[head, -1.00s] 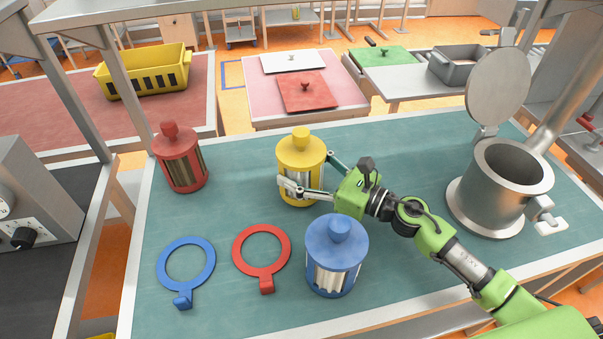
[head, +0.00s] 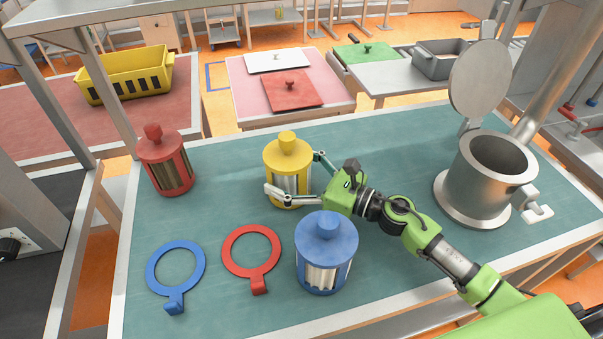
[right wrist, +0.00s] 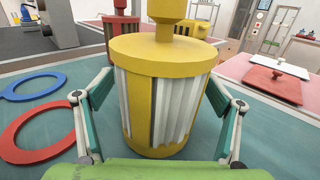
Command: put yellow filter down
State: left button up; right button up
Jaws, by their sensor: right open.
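The yellow filter (head: 288,160) stands upright on the teal table, with a yellow lid, a knob and a pale pleated body. It fills the middle of the right wrist view (right wrist: 165,95). My right gripper (head: 290,190) is open, with one finger on each side of the filter. In the right wrist view the fingers (right wrist: 160,125) stand apart from its sides, with teal table showing in the gaps. My left gripper is not in view.
The blue filter (head: 326,250) stands close in front of my right arm. The red filter (head: 166,165) is at the left. Blue (head: 151,277) and red (head: 229,262) rings lie flat nearby. A metal housing (head: 475,185) with a raised lid stands at the right. Table behind the yellow filter is clear.

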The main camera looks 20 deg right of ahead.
jog(key=b+v, duration=0.4)
jog(key=v, duration=0.6)
jog(key=shift+s+d, duration=0.25)
jog(key=shift+s, duration=0.05)
jog(key=shift+s+d+r+b, duration=0.15)
jog(key=shift+s+d+b, duration=0.15)
jog(key=shift+s+d, duration=0.15)
jog(key=shift+r, duration=0.1)
